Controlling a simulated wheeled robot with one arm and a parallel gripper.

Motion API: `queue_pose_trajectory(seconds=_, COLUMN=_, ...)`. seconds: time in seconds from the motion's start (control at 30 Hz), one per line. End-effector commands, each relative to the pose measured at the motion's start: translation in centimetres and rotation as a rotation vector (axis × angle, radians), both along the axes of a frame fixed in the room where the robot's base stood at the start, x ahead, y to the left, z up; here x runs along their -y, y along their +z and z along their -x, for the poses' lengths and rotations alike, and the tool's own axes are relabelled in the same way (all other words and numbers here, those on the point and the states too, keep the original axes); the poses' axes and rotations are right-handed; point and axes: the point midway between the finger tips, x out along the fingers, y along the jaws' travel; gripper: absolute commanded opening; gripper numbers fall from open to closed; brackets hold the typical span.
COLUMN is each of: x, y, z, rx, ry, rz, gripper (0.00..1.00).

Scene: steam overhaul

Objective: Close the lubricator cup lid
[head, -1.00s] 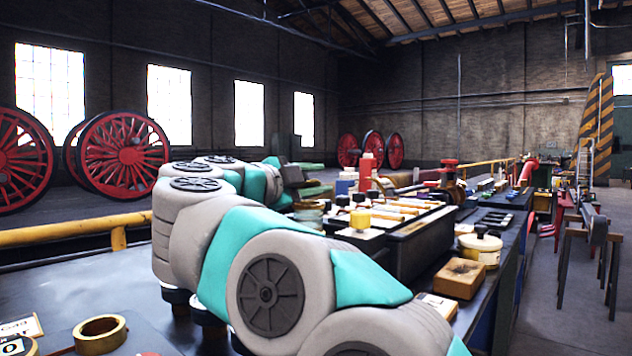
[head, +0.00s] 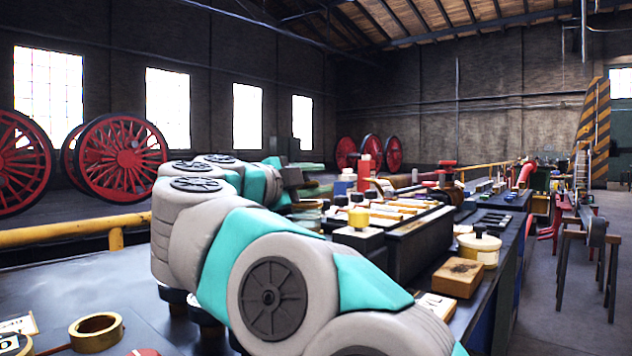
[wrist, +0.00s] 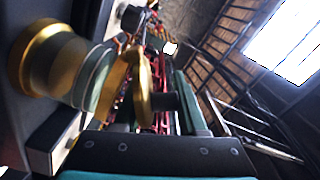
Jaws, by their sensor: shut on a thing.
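The lubricator cup (wrist: 62,68) shows at the left of the wrist view, with a brass base and a clear glass-like body. Its round brass lid (wrist: 144,88) stands tilted away from the cup's rim, with a dark stub on its right side. My gripper (wrist: 160,105) is shut on the lid; one green-faced finger shows to the right of it, and the other finger is hard to make out. In the head view my gripper (head: 305,178) is small and partly hidden behind my arm. I cannot make out the cup there.
The dark workbench (head: 55,290) carries a brass ring (head: 96,331) at left. To the right of my arm are a black tray (head: 415,250) of small parts, a wooden block (head: 458,277) and a cream jar (head: 478,248). A yellow rail (head: 75,230) runs behind the bench.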

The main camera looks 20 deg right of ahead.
Motion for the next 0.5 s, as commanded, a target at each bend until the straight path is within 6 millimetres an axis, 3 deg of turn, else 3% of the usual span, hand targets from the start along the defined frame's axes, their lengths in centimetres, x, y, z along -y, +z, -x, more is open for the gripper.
queue_pose_trajectory(seconds=0.5, x=0.01, y=-0.07, z=0.09, rx=0.024, ry=0.001, rz=-0.015, gripper=0.0)
